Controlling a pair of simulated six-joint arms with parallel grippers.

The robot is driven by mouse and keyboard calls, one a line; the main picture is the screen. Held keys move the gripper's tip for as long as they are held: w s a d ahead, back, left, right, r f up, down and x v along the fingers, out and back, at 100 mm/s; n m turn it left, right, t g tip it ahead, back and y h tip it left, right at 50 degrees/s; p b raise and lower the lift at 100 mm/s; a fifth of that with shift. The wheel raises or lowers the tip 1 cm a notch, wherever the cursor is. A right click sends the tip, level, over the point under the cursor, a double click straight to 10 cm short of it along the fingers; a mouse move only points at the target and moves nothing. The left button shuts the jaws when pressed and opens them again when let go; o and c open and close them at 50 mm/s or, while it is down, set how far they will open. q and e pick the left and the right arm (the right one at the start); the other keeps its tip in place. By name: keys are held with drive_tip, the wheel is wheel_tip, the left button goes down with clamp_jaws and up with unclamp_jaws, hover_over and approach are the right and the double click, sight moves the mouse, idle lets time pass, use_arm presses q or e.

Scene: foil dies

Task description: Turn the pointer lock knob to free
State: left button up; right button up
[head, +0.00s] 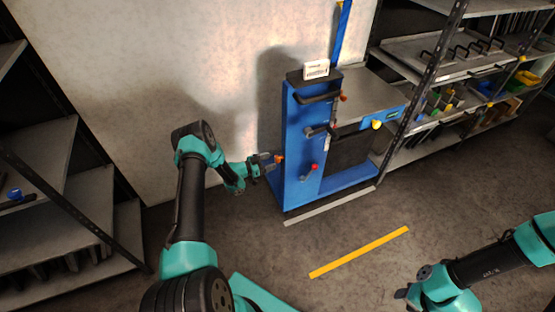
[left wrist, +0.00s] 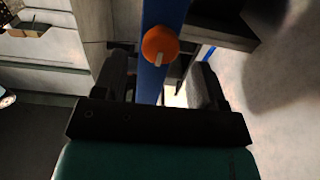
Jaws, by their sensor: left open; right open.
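An orange round knob with a pale pointer mark (left wrist: 158,45) sits on a blue post in the left wrist view; it looks like the pointer lock knob. In the head view this orange knob (head: 280,158) is at the left side of the blue cart (head: 291,125). My left gripper (head: 268,162) is open right beside it. In the left wrist view the knob is just beyond and between the two fingertips (left wrist: 160,75), with no visible contact. My right gripper (head: 404,297) is open and empty over the floor at lower right, far from the cart.
The cart also carries a red ball knob (head: 315,166), a black handle (head: 318,98), a yellow knob (head: 376,124) and a white display (head: 316,68). Shelves stand at left and right. A yellow floor strip (head: 360,252) lies in front on clear floor.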

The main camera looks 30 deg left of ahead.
sight(278, 159)
use_arm(q)
drive_tip(key=shift+x, duration=2.35)
drive_tip(key=c, duration=0.9)
